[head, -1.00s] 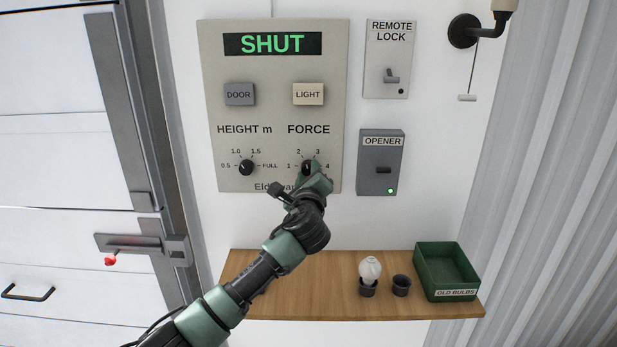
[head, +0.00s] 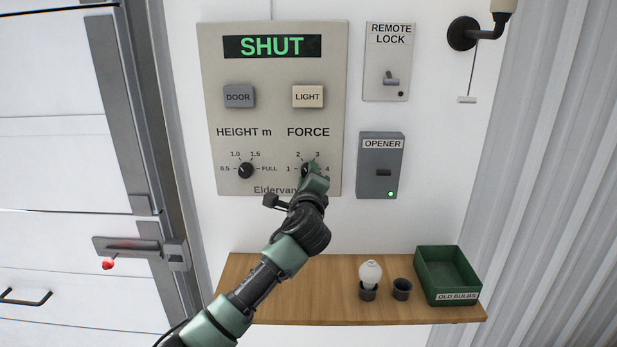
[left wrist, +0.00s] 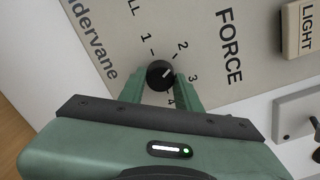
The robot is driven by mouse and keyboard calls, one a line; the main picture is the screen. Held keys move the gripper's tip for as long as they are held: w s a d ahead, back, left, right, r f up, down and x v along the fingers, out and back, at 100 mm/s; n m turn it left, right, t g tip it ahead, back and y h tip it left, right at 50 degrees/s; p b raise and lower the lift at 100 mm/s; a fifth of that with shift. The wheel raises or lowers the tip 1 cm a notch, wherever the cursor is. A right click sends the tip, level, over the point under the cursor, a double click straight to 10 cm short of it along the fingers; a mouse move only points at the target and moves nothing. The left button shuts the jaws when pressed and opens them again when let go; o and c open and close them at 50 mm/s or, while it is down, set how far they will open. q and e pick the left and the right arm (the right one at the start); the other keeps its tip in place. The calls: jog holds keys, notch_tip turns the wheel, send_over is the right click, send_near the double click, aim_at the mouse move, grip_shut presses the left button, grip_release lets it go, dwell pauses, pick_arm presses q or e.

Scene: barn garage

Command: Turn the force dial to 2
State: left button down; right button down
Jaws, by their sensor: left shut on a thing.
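The force dial (head: 307,170) is a small black round knob on the grey wall panel (head: 225,60), under the word FORCE and ringed by the numbers 1 to 4. In the left wrist view the dial (left wrist: 160,75) shows a short white mark pointing roughly between 2 and 3. My left gripper (head: 314,177) is at the dial, partly covering it in the head view. In the left wrist view its green fingers (left wrist: 160,84) are on either side of the knob, shut on it. My right gripper is not in view.
The height dial (head: 246,170) is left of the force dial. DOOR (head: 239,96) and LIGHT (head: 308,96) buttons are above; the display reads SHUT. The opener box (head: 380,150) is to the right. Below, a wooden shelf (head: 300,290) bears a bulb (head: 370,274) and a green bin (head: 447,276).

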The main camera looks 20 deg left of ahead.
pick_arm(q)
jog(key=c, duration=1)
grip_release()
jog(key=shift+s, duration=0.15)
jog(key=b+v, duration=0.1)
jog(key=v, duration=0.6)
jog(key=shift+s+b, duration=0.3)
jog(key=shift+b, duration=0.05)
jog(key=shift+d, duration=0.1)
